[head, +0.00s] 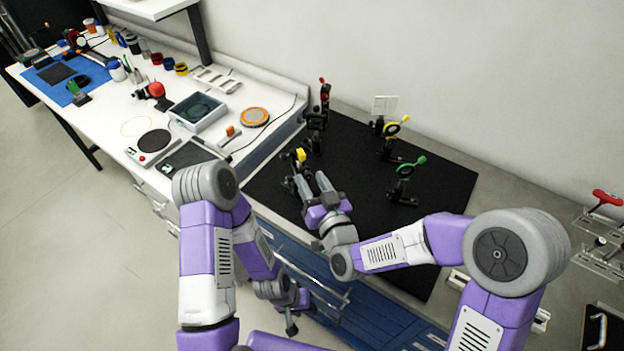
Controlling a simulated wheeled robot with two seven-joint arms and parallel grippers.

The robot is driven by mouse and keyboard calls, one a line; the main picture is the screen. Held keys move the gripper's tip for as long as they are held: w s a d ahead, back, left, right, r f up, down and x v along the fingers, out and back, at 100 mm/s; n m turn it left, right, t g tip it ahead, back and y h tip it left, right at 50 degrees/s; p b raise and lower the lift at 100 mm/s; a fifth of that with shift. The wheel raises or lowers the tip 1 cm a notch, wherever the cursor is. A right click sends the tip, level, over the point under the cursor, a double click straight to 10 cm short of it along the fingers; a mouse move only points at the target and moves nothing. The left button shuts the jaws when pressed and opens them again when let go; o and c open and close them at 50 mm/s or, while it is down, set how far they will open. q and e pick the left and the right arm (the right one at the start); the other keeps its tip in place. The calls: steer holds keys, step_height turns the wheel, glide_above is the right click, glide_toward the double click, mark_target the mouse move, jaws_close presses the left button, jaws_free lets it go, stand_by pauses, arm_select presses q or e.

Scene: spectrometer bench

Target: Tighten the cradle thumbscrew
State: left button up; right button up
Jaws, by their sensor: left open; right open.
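My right gripper (308,177) is open over the black optical board (355,170), with its two fingers pointing toward the back. A small yellow knob (300,155) shows just beyond its left finger; I cannot tell whether they touch. I cannot tell whether this knob is the cradle thumbscrew, and its mount is mostly hidden by the gripper. A dark upright mount (316,118) with a red top stands behind it. My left gripper (291,327) is open, low in front of the blue drawers, away from the board.
Mounts with a yellow ring (394,131) and a green ring (407,169) stand on the board's right side. A clear plate (384,106) stands at the back. A grey tray (197,112) and a round balance (154,142) sit on the white bench at left.

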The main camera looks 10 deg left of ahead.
steer(key=shift+w+a, duration=0.1)
steer(key=shift+c, duration=0.2)
jaws_close()
